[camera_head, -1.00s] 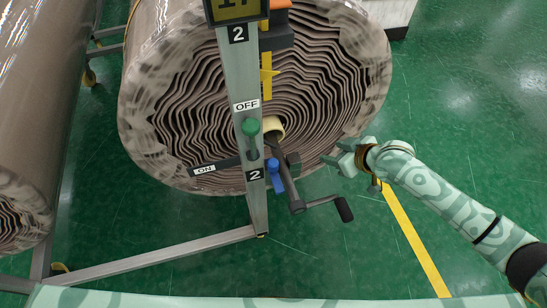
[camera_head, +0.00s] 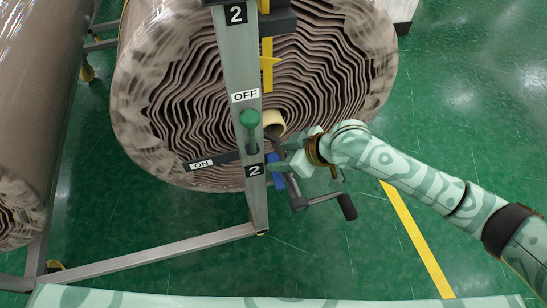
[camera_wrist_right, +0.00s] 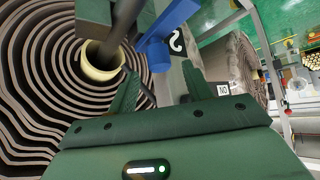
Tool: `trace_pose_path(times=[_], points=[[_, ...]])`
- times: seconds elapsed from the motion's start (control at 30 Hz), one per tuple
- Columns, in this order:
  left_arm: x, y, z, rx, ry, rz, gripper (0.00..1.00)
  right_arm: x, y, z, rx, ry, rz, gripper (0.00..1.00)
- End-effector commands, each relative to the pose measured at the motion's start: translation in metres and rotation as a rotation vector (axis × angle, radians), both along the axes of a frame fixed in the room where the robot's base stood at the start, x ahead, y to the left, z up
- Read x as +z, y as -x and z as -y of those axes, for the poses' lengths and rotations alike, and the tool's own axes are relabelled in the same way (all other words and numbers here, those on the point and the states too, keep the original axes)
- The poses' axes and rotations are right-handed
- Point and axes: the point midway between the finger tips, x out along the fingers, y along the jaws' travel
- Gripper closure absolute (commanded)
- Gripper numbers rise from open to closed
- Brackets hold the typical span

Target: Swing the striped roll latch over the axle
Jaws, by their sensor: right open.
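A large roll of wavy brown-grey layers (camera_head: 340,75) has a cream core (camera_head: 272,121) on a dark axle, seen in the right wrist view (camera_wrist_right: 124,28). No part is clearly a striped latch. My right gripper (camera_head: 290,161) is open beside the blue lever, which lies ahead of its fingers (camera_wrist_right: 160,82).
A crank with a black grip (camera_head: 347,207) sticks out just below my right gripper. A yellow pointer (camera_head: 268,65) hangs right of the post. A second roll (camera_head: 30,100) lies at the left. The green floor (camera_head: 470,130) at right is clear.

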Motion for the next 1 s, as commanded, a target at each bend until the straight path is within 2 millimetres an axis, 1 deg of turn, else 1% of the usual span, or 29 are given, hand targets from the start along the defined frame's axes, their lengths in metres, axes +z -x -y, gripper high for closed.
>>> trace_pose_path(times=[0.03, 0.2, 0.33, 0.57, 0.67, 0.7, 0.73, 0.77, 1.0], points=[[-0.007, 0.002, 0.000, 0.000, 0.000, -0.005, 1.00, -0.010, -0.003, -0.007, 0.001, -0.002, -0.003, 0.50], [-0.014, 0.005, 0.000, 0.000, 0.000, -0.012, 1.00, -0.023, -0.010, -0.019, -0.001, 0.001, -0.001, 0.50], [-0.015, 0.005, 0.000, 0.000, 0.000, -0.013, 1.00, -0.026, -0.011, -0.023, 0.000, 0.000, 0.000, 0.50], [-0.014, 0.005, 0.000, 0.000, 0.000, -0.012, 1.00, -0.025, -0.012, -0.023, -0.001, 0.000, 0.001, 0.50], [-0.014, 0.005, 0.000, 0.000, 0.000, -0.012, 1.00, -0.025, -0.012, -0.023, -0.001, 0.000, 0.001, 0.75], [-0.014, 0.005, 0.000, 0.000, 0.000, -0.012, 1.00, -0.025, -0.012, -0.023, -0.001, 0.000, 0.001, 0.86], [-0.014, 0.005, 0.000, 0.000, 0.000, -0.012, 1.00, -0.025, -0.012, -0.023, -0.001, 0.000, 0.001, 0.95], [-0.014, 0.005, 0.000, 0.000, 0.000, -0.012, 1.00, -0.025, -0.012, -0.023, -0.001, 0.000, 0.001, 1.00], [-0.013, 0.004, 0.000, 0.001, 0.000, -0.010, 1.00, -0.024, -0.011, -0.018, -0.001, 0.001, 0.001, 1.00]])
